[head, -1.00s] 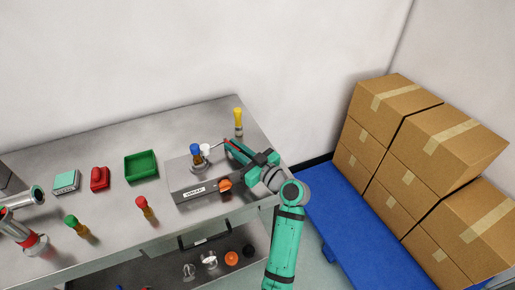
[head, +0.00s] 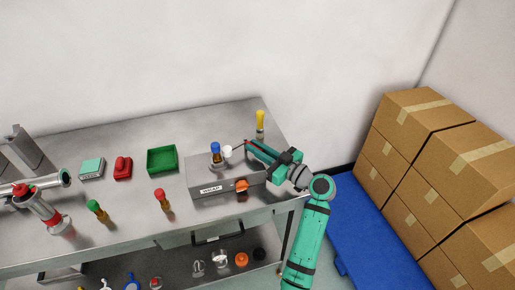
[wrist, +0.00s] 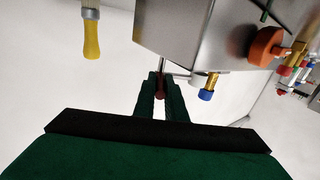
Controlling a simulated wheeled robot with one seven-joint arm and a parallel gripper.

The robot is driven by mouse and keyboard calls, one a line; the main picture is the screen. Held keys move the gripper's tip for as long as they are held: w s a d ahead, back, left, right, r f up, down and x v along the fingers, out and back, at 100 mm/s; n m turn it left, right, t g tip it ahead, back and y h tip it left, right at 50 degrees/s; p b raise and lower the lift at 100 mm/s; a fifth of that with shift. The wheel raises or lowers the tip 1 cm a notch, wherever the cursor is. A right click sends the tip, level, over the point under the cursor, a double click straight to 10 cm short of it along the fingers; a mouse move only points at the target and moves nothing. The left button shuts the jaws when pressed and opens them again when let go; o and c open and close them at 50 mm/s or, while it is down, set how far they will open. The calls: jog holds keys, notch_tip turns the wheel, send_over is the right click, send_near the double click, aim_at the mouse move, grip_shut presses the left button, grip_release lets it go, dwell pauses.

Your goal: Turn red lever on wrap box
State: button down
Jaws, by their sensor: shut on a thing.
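The wrap box (head: 226,178) is a grey box with a "WRAP" label on the right part of the steel table; its metal side also shows in the wrist view (wrist: 190,30). The red lever (wrist: 160,94) is a thin metal rod with a red end. My gripper (wrist: 160,86) is shut on the red end, with one green finger on each side. In the head view my gripper (head: 252,147) reaches in from the right at the box's back right. The fingers hide part of the lever's end.
A blue-capped bottle (head: 216,154) stands at the box beside a white part (head: 227,151). An orange knob (head: 242,185) is on the box front. A green tray (head: 162,160) is to the left. Cardboard boxes (head: 410,115) are at right.

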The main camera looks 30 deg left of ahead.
jog(key=c, duration=1.8)
grip_release()
jog(key=v, duration=1)
jog(key=shift+d, duration=0.35)
